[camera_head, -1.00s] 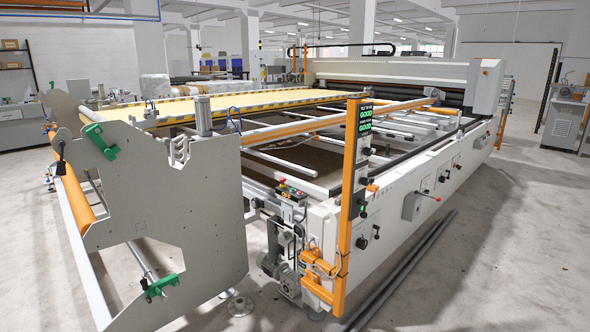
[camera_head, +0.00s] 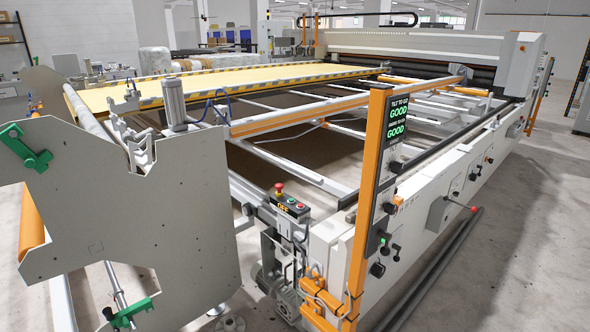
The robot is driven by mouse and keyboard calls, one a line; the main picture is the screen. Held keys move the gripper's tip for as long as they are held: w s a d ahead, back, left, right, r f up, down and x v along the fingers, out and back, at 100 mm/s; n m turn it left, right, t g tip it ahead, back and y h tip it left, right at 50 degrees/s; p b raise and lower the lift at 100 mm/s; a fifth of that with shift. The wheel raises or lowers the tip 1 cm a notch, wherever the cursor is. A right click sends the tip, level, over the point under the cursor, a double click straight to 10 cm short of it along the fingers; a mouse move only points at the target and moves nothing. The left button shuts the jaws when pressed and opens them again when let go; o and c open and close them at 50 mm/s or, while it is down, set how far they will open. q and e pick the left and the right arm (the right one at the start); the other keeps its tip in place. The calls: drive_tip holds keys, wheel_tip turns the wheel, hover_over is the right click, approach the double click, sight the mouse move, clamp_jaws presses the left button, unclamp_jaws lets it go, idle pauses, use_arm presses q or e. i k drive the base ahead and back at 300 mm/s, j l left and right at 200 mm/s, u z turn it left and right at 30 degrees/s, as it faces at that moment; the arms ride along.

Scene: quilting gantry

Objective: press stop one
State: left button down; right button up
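A red mushroom-shaped stop button (camera_head: 279,187) on a yellow collar stands at the near corner of the machine, left of the orange post. Just right of it is a small grey control box (camera_head: 291,205) with small red and green buttons on top. I cannot read which of these, if any, is labelled one. Neither of my grippers is in view, and nothing is seen touching the buttons.
The orange post (camera_head: 367,205) carries a display (camera_head: 399,122) reading GOOD twice. A large grey side plate (camera_head: 140,215) stands at the left. Dark bars (camera_head: 440,265) lie on the floor beside the machine.

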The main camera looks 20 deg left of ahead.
sight(279, 186)
drive_tip(key=i+j+z, duration=0.1)
drive_tip(key=i, duration=0.3)
drive_tip(key=i+j+z, duration=0.1)
drive_tip(key=i, duration=0.35)
drive_tip(key=i+j+z, duration=0.1)
drive_tip(key=i+j, duration=0.2)
drive_tip(key=i+l, duration=0.05)
drive_tip(key=i, duration=0.05)
